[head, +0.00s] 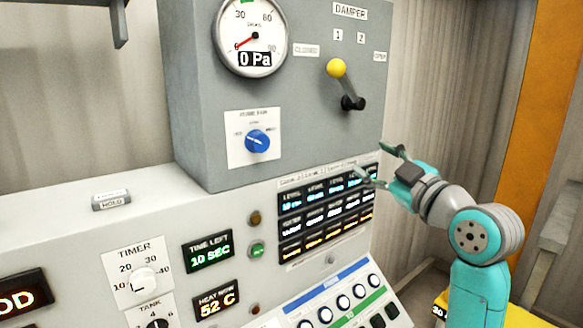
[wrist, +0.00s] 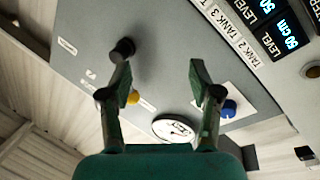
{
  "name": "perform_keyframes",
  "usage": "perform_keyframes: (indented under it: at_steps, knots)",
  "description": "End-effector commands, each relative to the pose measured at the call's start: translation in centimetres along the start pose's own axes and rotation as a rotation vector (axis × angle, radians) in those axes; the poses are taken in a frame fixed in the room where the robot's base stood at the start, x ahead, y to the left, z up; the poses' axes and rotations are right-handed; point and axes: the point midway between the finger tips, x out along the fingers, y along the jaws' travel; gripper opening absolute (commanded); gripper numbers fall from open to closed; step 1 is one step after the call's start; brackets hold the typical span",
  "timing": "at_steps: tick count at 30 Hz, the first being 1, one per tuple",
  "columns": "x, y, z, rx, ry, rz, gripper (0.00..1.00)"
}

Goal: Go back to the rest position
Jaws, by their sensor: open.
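My gripper (head: 378,166) is in front of the right side of the grey control cabinet (head: 205,110) in the head view. Its two fingers are spread, with nothing between them. In the wrist view my gripper (wrist: 163,80) also shows open, facing the cabinet front. The damper lever with its yellow knob (head: 336,67) and black pivot stands above and left of the gripper, apart from it in the head view. The yellow knob (wrist: 133,97) shows beside the left finger in the wrist view.
A gauge (head: 252,38) reads 0 Pa, above a blue rotary knob (head: 257,141). A black level display panel (head: 325,210) lies below and left of the gripper. The sloped console (head: 90,235) carries a timer dial (head: 142,279). An orange post (head: 540,110) stands at the right.

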Motion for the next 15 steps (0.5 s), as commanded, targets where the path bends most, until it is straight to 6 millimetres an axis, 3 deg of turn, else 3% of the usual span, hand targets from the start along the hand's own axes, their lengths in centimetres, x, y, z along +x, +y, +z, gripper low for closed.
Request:
perform_keyframes:
  at_steps: [3, 8, 15]
  knots:
    - [-0.9, -3.2, 4.3, 0.081, -0.04, 0.02, 0.63]
    - [-2.8, -7.3, 9.1, 0.177, -0.088, 0.054, 0.63]
    - [-6.8, -13.5, 15.3, 0.301, -0.162, 0.105, 0.63]
